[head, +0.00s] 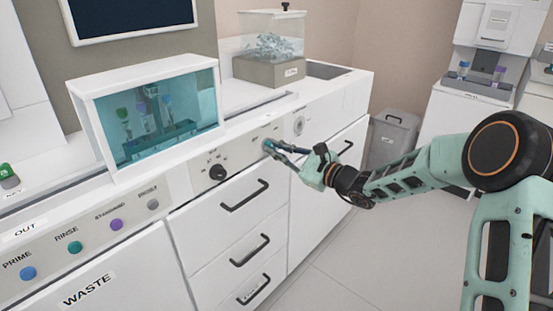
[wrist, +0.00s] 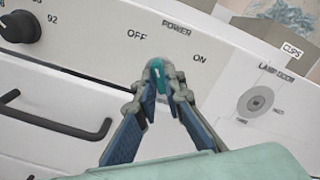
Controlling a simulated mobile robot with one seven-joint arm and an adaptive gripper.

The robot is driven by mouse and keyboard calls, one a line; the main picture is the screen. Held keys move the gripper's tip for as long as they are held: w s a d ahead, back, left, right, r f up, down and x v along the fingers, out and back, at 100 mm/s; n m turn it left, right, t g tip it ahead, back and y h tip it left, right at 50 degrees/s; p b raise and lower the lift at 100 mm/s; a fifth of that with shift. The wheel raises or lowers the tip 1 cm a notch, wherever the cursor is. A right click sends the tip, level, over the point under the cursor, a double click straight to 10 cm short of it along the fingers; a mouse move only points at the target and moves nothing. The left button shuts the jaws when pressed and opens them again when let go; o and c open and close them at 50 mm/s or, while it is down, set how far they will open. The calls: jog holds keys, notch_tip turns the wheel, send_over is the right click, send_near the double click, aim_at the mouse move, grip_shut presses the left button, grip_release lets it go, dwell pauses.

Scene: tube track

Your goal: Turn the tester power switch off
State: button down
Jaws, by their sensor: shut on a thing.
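The power switch shows as a small teal lever (wrist: 157,72) on the white panel, below and between the OFF and ON labels in the wrist view. My gripper (wrist: 158,82) is shut on it, with the two blue-grey fingers meeting in a V at the lever. The fingertips hide much of the switch, so I cannot tell which side it is thrown to. In the head view my gripper (head: 270,148) reaches the panel from the right, and the switch is too small to make out.
A black dial (head: 217,172) is left of the switch. The LAMP DOOR panel with a round lock (head: 299,126) is to its right. Drawers with black handles (head: 245,196) lie below. A teal-glass cabinet (head: 158,112) and a CLIPS bin (head: 270,70) stand on the counter.

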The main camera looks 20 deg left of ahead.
jog(key=shift+f+n+b, duration=0.1)
jog(key=shift+n+b, duration=0.8)
jog(key=c, duration=2)
grip_release()
jog(key=v, duration=1.2)
